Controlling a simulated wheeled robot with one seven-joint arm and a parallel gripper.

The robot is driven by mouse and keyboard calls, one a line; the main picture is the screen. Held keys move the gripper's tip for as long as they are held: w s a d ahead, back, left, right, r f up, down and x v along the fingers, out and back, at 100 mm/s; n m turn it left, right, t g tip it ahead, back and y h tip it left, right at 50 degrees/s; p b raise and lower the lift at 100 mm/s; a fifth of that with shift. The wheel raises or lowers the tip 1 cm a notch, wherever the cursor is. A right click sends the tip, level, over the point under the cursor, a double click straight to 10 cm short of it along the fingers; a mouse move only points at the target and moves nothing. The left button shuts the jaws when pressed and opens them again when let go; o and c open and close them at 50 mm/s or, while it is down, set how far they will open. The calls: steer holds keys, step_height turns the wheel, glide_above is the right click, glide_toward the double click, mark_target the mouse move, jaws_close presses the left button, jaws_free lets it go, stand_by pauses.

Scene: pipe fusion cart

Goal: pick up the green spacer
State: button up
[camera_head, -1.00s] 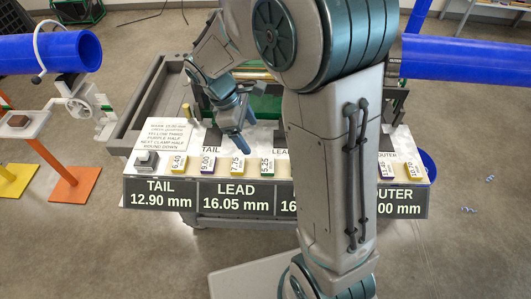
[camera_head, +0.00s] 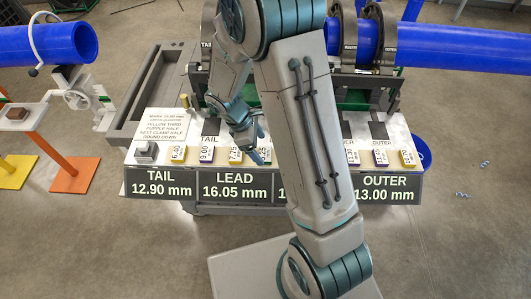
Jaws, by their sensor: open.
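The green spacer (camera_head: 267,156), with a white label partly reading 5.25, stands in the row on the cart's front shelf, right of the yellow spacer marked 7.25 (camera_head: 235,157). My gripper (camera_head: 258,157) is open, pointing down at the green spacer, with its fingers overlapping it in the picture. The fingers and wrist hide part of the spacer and its label. I cannot tell whether the fingers touch it or stand around it.
A yellow spacer marked 6.40 (camera_head: 178,155) and a purple one marked 9.00 (camera_head: 207,156) stand to the left. More spacers, including a purple one (camera_head: 381,159), stand right of my arm. A blue pipe (camera_head: 455,48) lies behind in dark clamps.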

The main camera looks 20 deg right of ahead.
mark_target(265, 155)
steer(key=shift+x, duration=1.4)
steer(key=shift+s, duration=0.1)
steer(key=shift+c, duration=0.3)
steer(key=c, duration=1)
steer(key=shift+r, duration=0.15)
